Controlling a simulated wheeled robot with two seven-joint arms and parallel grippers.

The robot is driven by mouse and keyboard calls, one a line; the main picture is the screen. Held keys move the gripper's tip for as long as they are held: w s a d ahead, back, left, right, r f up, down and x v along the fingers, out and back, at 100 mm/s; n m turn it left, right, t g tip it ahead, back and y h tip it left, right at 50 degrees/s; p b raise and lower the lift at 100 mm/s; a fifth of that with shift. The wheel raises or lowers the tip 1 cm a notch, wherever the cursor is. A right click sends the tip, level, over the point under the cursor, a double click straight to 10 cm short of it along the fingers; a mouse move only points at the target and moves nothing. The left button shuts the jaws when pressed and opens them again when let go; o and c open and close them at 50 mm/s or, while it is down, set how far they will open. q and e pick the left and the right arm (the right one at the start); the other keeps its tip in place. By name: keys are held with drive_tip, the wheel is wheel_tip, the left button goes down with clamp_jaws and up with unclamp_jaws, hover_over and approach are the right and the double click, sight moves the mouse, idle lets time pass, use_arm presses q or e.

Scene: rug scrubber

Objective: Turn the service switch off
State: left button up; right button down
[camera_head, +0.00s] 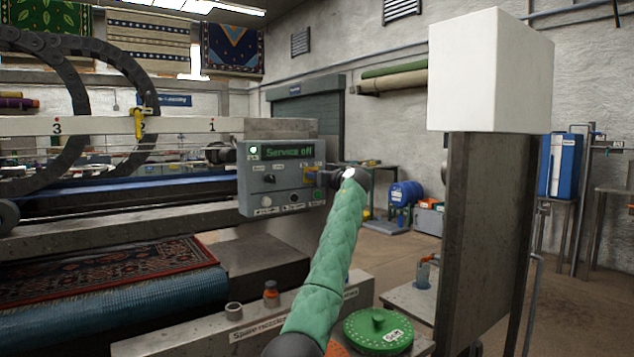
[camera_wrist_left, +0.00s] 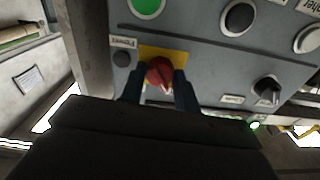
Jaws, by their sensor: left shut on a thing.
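The grey control panel (camera_head: 250,198) is mounted on the machine at the middle left of the head view. Its green display (camera_head: 288,152) reads "Service off". In the left wrist view, a red rotary switch (camera_wrist_left: 160,71) sits on a yellow plate (camera_wrist_left: 178,56) on the panel. The two dark fingers of my left gripper (camera_wrist_left: 160,88) are shut on the red switch, one on each side. In the head view my left gripper (camera_head: 323,178) is at the panel's right edge, and my green-sleeved arm hides part of what is behind it. My right gripper is not in view.
A patterned rug (camera_head: 110,268) lies in the machine at the left. A green round lid (camera_head: 378,330) and a tall grey post with a white box (camera_head: 480,70) stand to the right. Other knobs and a green button (camera_wrist_left: 147,6) surround the red switch.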

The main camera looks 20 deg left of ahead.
use_arm(q)
drive_tip(key=shift+f+n, duration=0.15)
drive_tip(key=shift+n, duration=0.35)
drive_tip(key=o, duration=1)
drive_tip(key=shift+d, duration=0.1)
drive_tip(key=shift+b+v, duration=0.6)
drive_tip(key=shift+v, duration=3.2)
